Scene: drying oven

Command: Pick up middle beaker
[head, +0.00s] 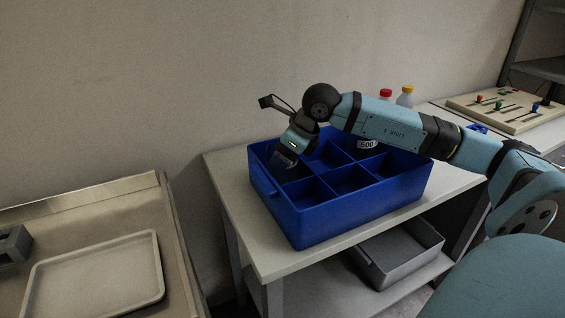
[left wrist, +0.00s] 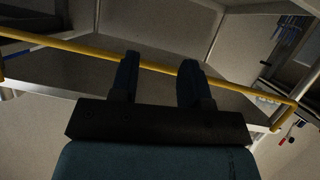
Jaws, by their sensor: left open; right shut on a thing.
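A blue divided crate (head: 325,222) stands on the white table. My right gripper (head: 284,158) points down into its front-left compartments. It is shut on a small, dark, glassy thing, likely a beaker, mostly hidden by the fingers and the crate. I cannot tell whether that thing touches the crate floor. A white label reading 500 (head: 366,144) shows in the back part of the crate, partly behind my right arm. I cannot make out a row of beakers. My left gripper (left wrist: 158,82) shows in the left wrist view, open and empty.
Bottles with a red cap (head: 385,93) and a yellow cap (head: 407,89) stand behind my right arm. A control board (head: 510,110) lies at the right. A grey bin (head: 398,258) sits below the table. A pale tray (head: 95,270) lies at the left. A yellow rail (left wrist: 240,84) crosses the left wrist view.

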